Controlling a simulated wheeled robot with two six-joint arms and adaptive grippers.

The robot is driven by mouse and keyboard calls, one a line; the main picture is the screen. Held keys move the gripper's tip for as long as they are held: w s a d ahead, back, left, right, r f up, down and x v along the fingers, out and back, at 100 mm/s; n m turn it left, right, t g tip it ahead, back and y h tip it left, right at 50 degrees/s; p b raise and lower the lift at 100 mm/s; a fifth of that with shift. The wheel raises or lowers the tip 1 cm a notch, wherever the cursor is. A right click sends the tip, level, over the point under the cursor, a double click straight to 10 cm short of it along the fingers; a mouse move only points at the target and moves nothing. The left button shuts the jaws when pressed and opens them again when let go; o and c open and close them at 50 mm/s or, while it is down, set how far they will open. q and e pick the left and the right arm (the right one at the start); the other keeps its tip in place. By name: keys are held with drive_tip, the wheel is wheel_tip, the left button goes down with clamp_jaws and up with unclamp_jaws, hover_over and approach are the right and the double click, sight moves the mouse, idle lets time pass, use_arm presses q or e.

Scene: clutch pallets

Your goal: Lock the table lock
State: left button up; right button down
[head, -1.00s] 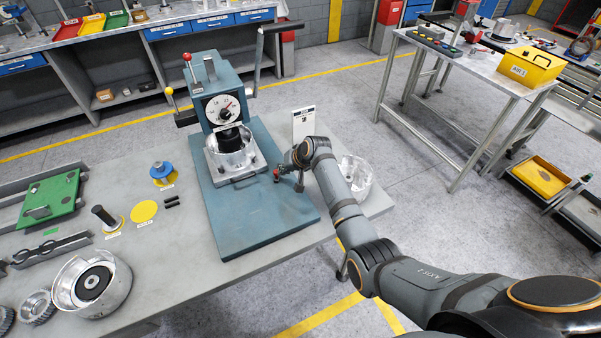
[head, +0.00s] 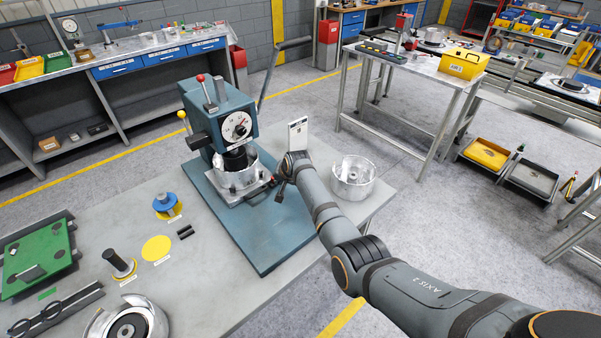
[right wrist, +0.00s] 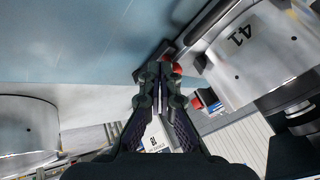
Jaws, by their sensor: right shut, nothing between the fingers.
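The blue press (head: 222,122) stands on a blue base plate (head: 262,247) on the grey table. A silver clutch housing (head: 236,173) sits under its ram. My right gripper (head: 279,192) is at the front right of this housing, shut and empty. In the right wrist view its fingertips (right wrist: 160,74) touch or nearly touch a dark lever with a red end (right wrist: 177,68), which may be the table lock. A second red knob (right wrist: 196,103) lies just right of the fingers. I cannot tell the lock's position. My left gripper is out of view.
A loose silver housing (head: 352,178) stands right of my right forearm, near the table edge. A white sign (head: 298,134) stands behind the gripper. Blue and yellow parts lie left of the base.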

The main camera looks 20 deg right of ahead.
drive_tip(key=shift+w+a, duration=0.1)
drive_tip(key=shift+w, duration=0.05)
drive_tip(key=shift+w+a, duration=0.1)
drive_tip(key=shift+a, duration=0.2)
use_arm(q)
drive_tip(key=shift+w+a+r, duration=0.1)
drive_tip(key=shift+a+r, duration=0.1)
